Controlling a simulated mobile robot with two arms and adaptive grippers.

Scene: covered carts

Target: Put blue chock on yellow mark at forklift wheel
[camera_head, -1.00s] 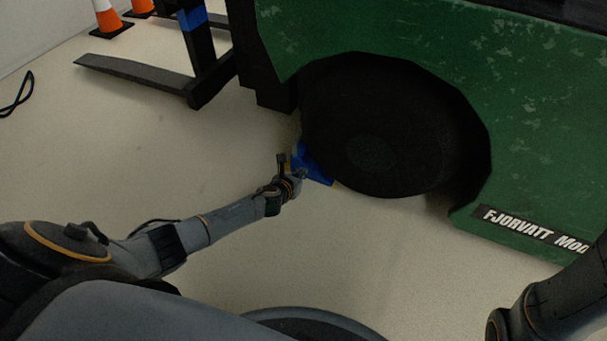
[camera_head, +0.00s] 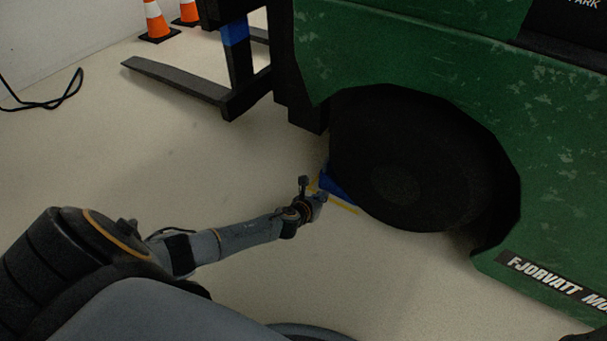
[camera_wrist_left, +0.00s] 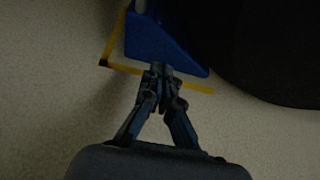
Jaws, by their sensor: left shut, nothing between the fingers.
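The blue chock (camera_head: 335,188) sits on the floor against the black forklift wheel (camera_head: 395,180), partly hidden by my left gripper and the wheel in the head view. In the left wrist view the chock (camera_wrist_left: 160,42) lies inside the corner of the yellow mark (camera_wrist_left: 113,50). A yellow line (camera_head: 345,206) also shows beside the chock in the head view. My left gripper (camera_head: 313,190) is shut and empty, its fingertips (camera_wrist_left: 160,72) close to the chock's near edge; I cannot tell whether they touch.
The green forklift body (camera_head: 400,50) fills the right side. Its dark fork (camera_head: 175,80) reaches left near the floor. Orange cones (camera_head: 155,22) and a black cable (camera_head: 50,102) lie by the wall. The floor left of the wheel is clear.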

